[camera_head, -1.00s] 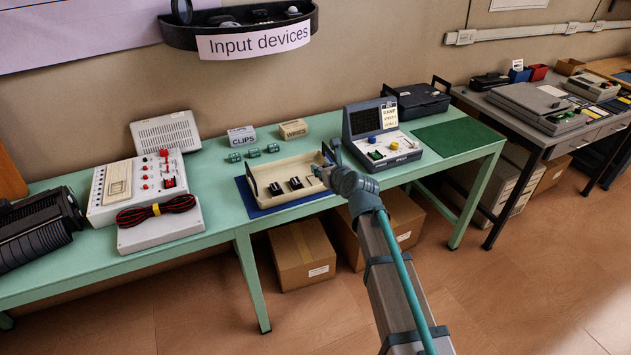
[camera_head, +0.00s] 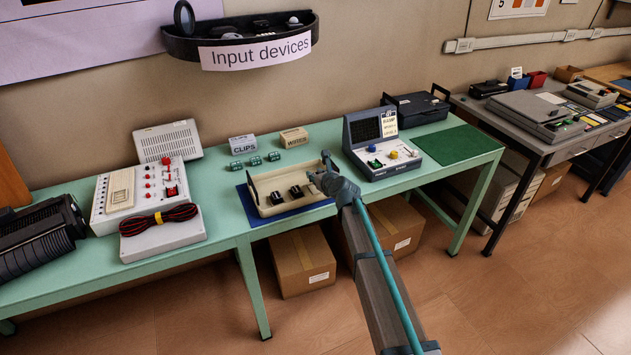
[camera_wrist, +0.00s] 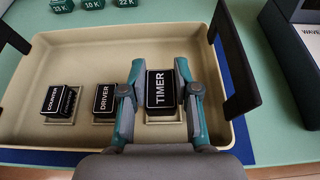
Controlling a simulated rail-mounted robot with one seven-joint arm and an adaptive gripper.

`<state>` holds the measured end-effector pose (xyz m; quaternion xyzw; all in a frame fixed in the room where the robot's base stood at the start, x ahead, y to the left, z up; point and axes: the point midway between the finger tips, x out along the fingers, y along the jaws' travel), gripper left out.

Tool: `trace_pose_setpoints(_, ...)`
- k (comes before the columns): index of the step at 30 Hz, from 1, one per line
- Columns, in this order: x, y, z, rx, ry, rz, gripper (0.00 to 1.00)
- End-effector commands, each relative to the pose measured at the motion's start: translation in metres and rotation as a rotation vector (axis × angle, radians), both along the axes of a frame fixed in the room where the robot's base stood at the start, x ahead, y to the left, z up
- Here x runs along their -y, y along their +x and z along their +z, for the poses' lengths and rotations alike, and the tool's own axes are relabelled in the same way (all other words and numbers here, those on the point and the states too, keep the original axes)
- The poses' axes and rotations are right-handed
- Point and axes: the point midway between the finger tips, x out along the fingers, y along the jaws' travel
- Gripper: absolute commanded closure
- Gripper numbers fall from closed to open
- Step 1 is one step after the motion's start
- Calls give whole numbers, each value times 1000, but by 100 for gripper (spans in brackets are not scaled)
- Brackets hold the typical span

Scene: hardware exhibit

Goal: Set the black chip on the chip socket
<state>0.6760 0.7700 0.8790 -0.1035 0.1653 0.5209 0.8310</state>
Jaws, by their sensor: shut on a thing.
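The cream tray (camera_head: 262,208) sits on a blue mat on the green bench. In the wrist view the tray (camera_wrist: 60,148) holds black chips labelled COUNTER (camera_wrist: 60,101), DRIVER (camera_wrist: 104,99) and TIMER (camera_wrist: 160,88), each over a pale square seat. My gripper (camera_wrist: 161,98) is shut on the TIMER chip, one finger on each side. Its seat shows just below it; I cannot tell whether the chip is clear of it. In the head view my gripper (camera_head: 318,180) is at the tray's right end and hides this chip. I cannot identify the chip socket with certainty.
The tray has upright black handles at both ends. Right of it stands a console (camera_head: 385,150) with coloured knobs. Small green blocks (camera_head: 255,160) and boxes lie behind. A white panel (camera_head: 140,192) and a cable coil (camera_head: 158,219) are at left. A green mat (camera_head: 457,145) is bare.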

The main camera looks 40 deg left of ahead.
Motion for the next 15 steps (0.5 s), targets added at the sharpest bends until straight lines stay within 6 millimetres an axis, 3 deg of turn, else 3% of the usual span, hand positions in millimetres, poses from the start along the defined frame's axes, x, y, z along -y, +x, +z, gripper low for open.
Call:
trace_pose_setpoints(6,-10,9,-15,-1,-2,0,99)
trace_pose_setpoints(15,-7,6,-38,1,0,0,99)
